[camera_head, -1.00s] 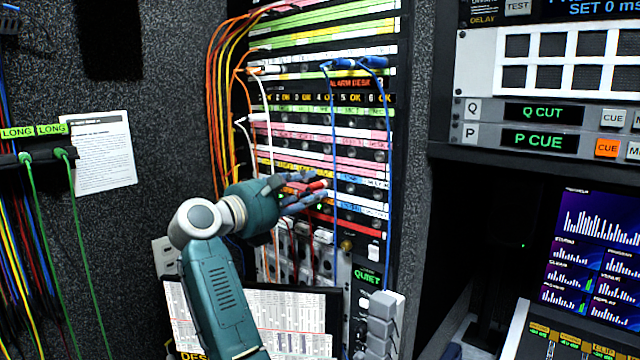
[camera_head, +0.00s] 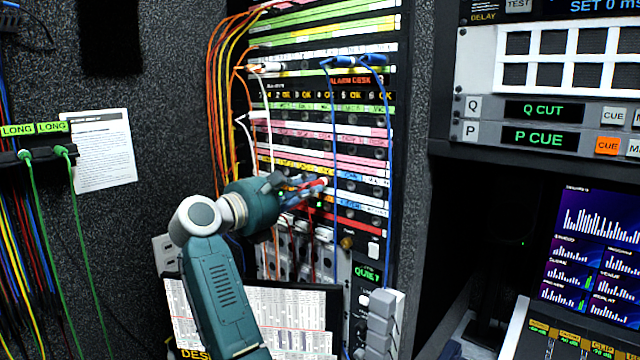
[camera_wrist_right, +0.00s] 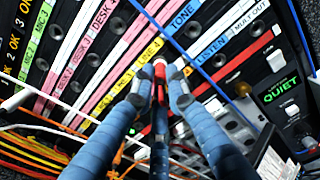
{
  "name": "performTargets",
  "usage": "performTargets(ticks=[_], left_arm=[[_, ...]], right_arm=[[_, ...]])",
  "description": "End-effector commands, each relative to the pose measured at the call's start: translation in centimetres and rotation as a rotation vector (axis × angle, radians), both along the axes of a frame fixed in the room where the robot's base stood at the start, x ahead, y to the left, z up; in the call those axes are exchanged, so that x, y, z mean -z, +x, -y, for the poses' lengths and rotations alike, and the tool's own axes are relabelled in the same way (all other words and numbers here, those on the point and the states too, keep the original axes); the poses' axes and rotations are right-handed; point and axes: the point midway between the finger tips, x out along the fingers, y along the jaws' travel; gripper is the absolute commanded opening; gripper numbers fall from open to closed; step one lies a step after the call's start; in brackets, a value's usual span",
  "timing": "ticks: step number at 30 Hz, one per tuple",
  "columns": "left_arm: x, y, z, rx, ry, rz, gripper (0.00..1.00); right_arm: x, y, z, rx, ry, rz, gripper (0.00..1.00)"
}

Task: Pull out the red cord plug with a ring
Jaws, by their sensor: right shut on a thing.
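The red plug (camera_wrist_right: 160,70) is between the fingertips of my right gripper (camera_wrist_right: 160,82) in the wrist view, at the patch panel's lower rows. In the head view a bit of the red plug (camera_head: 317,184) shows at the tips of my right gripper (camera_head: 306,188). The fingers are shut on it from both sides. The fingers hide most of the plug and its cord, and I cannot make out a ring. Whether the plug's tip is in its socket cannot be seen. My left gripper is not in view.
A blue cord (camera_head: 333,130) hangs just right of my fingers, with another blue cord (camera_head: 387,200) further right. White and orange cords hang at the panel's left. Below are grey switches and a monitor (camera_head: 310,310). A QUIET display (camera_head: 368,276) is lower right.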

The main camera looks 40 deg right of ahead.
Motion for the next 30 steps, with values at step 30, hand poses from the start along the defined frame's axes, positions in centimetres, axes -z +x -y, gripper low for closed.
performTargets(ticks=[30], left_arm=[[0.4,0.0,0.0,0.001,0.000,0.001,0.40]], right_arm=[[0.1,-0.1,-1.5,-0.001,0.001,-0.001,0.00]])
